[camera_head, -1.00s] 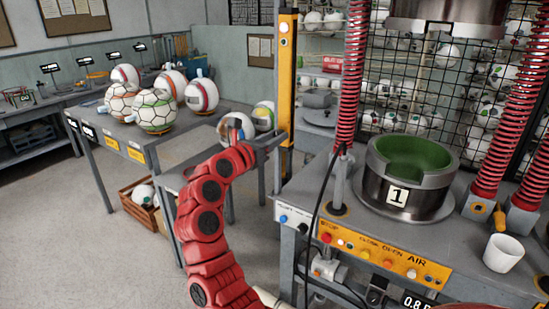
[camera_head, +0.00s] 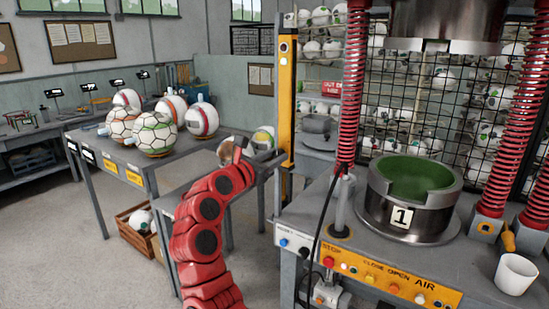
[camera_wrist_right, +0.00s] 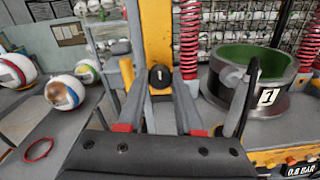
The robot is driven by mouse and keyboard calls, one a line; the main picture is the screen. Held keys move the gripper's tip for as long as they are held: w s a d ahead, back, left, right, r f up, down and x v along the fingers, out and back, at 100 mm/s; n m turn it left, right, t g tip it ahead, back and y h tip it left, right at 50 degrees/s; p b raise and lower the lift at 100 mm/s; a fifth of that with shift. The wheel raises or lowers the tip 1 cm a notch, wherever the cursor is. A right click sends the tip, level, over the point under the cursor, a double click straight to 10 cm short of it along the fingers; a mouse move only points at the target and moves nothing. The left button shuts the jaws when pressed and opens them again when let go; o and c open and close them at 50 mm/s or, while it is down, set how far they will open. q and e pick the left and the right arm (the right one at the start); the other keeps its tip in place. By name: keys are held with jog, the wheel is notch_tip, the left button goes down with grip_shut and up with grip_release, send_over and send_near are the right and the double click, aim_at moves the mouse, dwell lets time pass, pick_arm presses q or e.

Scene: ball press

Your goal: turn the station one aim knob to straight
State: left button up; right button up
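A round black knob (camera_wrist_right: 160,78) with a small white mark shows in the right wrist view, in front of the yellow post. The mark looks roughly upright, but it is too small to tell whether it is a pointer or a numeral. My right gripper (camera_wrist_right: 161,108) has its two grey fingers apart, one on each side of the knob. I cannot tell whether they touch it. In the head view my right gripper (camera_head: 268,163) is beside the orange post (camera_head: 287,100), and the knob is hidden there. My left gripper is not in view.
The press mould marked 1 (camera_head: 402,219) stands right of the post, with a button panel (camera_head: 390,280) below and a white cup (camera_head: 516,274) at the right. Balls (camera_head: 152,134) sit on the table at left. A red ring (camera_wrist_right: 38,149) lies on the grey surface.

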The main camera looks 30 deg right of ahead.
jog(key=o, duration=0.4)
jog(key=shift+o, duration=0.2)
jog(key=shift+s+a, duration=0.15)
jog(key=shift+a, duration=0.35)
jog(key=b+v, duration=0.2)
jog(key=v, duration=1.4)
jog(key=shift+s+b, duration=0.15)
jog(key=shift+b, duration=0.15)
jog(key=shift+a, duration=0.15)
